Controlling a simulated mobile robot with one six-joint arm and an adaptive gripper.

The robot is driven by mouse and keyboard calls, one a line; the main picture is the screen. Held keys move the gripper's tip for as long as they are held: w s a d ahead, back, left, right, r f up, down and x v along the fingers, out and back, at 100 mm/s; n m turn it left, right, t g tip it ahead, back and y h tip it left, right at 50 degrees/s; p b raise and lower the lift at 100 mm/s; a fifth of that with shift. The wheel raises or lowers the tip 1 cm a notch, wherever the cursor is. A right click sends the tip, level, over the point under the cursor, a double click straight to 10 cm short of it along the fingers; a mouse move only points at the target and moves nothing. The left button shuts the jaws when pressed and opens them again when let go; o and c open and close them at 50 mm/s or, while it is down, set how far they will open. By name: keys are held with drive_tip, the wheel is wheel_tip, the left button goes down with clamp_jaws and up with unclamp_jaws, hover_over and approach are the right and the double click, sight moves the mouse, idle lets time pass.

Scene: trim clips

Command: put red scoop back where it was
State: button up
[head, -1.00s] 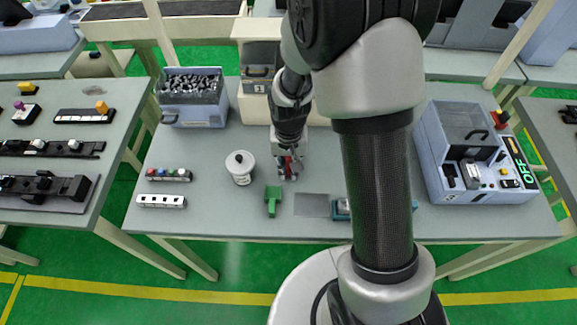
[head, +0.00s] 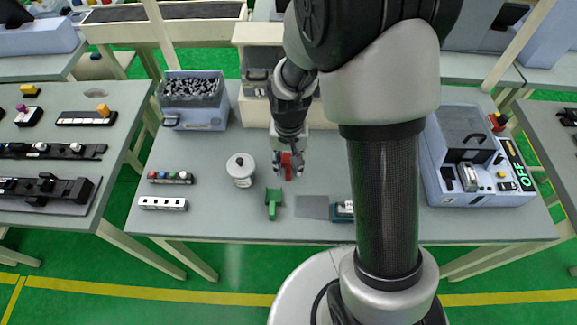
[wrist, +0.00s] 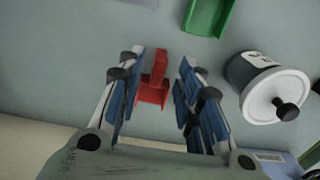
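The small red scoop (head: 287,166) lies on the grey table, right of the white canister and behind the green scoop. In the wrist view the red scoop (wrist: 152,92) sits between the fingers, with a gap on each side. My gripper (head: 288,170) points down over it; its blue-padded fingers (wrist: 162,62) are spread open and do not appear to touch it. The green scoop (head: 273,203) lies in front of my gripper, and part of it shows at the top of the wrist view (wrist: 208,15).
The white canister with a black knob (head: 241,170) stands close left of my gripper. A bin of dark parts (head: 194,98) is at the back left. A grey mat (head: 312,207) lies front right. A blue-grey machine (head: 474,160) stands at the right.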

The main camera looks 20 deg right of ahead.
sight(289, 170)
drive_tip(key=s+r+n+t+p, duration=0.1)
drive_tip(key=s+r, duration=0.3)
drive_tip(key=r, duration=0.7)
drive_tip(key=s+r+n+t+p, duration=0.1)
drive_tip(key=s+r, duration=0.3)
drive_tip(key=r, duration=0.7)
drive_tip(key=s+d+r+n+t, duration=0.1)
drive_tip(key=s+r, duration=0.3)
drive_tip(key=s, duration=0.6)
drive_tip(key=shift+s+r+n+t, duration=0.2)
drive_tip(key=shift+r+n+t, duration=0.1)
drive_tip(key=shift+t, duration=0.5)
